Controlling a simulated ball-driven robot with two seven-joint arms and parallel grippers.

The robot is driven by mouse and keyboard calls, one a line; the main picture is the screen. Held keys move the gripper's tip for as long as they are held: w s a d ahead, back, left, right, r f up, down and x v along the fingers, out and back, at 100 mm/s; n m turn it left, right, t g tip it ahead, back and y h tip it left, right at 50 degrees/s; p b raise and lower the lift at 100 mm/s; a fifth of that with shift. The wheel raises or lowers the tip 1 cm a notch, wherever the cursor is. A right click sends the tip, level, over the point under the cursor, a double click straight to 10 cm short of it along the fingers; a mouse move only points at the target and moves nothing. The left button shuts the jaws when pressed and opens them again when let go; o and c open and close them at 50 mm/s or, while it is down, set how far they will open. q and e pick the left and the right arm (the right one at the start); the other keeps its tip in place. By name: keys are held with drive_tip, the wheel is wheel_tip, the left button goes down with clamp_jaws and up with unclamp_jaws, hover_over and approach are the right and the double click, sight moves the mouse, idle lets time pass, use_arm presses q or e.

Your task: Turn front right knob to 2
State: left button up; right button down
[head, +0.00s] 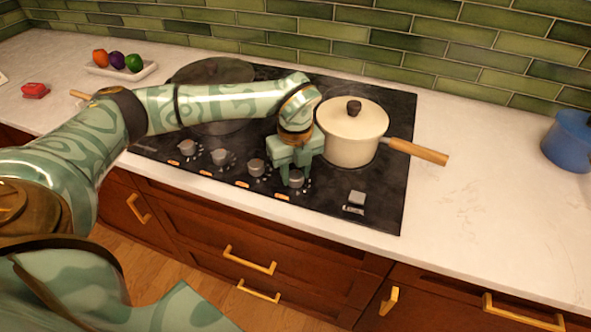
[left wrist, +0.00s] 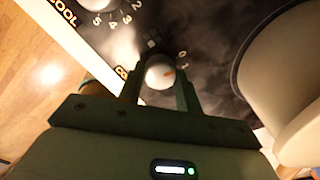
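The front right knob (head: 296,179) is the rightmost of the row on the cooktop's front edge. The rest of the dial numbers are hidden. My right gripper is not in view.
A cream pot (head: 351,138) with a lid and wooden handle (head: 418,151) stands close right of my gripper. A dark pan (head: 210,72) sits behind my arm. Other knobs (head: 256,168) line the front edge. The counter at the right is clear up to a blue pot (head: 568,142).

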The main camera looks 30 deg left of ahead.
use_arm(q)
drive_tip(key=shift+r+m+p, duration=0.2)
drive_tip(key=shift+m+p, duration=0.3)
drive_tip(key=shift+p, duration=0.2)
drive_tip(key=m+p, duration=0.3)
drive_tip(key=shift+r, duration=0.1)
drive_tip(key=m+p, duration=0.2)
drive_tip(key=m, duration=0.1)
drive_tip(key=shift+m+p, duration=0.3)
drive_tip(key=shift+m, duration=0.1)
drive_tip(key=shift+w+f+m+p, duration=0.1)
drive_tip(key=shift+f+m+p, duration=0.1)
drive_tip(key=shift+m+p, duration=1.3)
drive_tip(key=shift+m+b, duration=0.35)
drive_tip(key=shift+m, duration=0.25)
drive_tip(key=o, duration=1)
